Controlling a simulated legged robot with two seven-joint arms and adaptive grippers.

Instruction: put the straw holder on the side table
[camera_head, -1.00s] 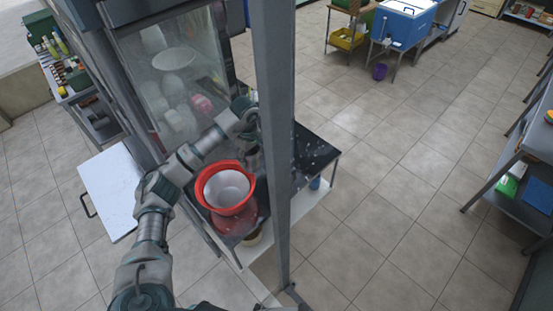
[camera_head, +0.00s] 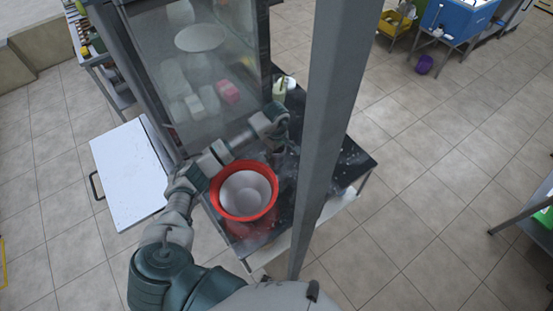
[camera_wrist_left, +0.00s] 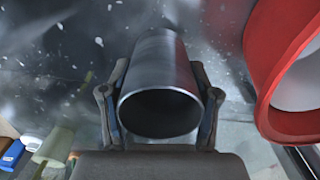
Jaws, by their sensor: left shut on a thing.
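The straw holder (camera_wrist_left: 160,75) is a plain metal cylinder with an open end, seen in the left wrist view. My left gripper (camera_wrist_left: 160,105) is shut on it, with one finger along each side. In the head view my left gripper (camera_head: 276,150) is over the dark, speckled tabletop (camera_head: 345,165), just right of the red bucket. The holder is mostly hidden there by the gripper and wrist, and I cannot tell whether it touches the top. I cannot tell for certain which surface is the side table. My right gripper is not in view.
A red bucket (camera_head: 219,203) with a white inside stands close left of the gripper. A grey post (camera_head: 325,130) rises in front of the table. A glass-fronted cabinet (camera_head: 205,75) stands behind. A pale bottle (camera_head: 280,90) is at the back. A white panel (camera_head: 130,170) is left.

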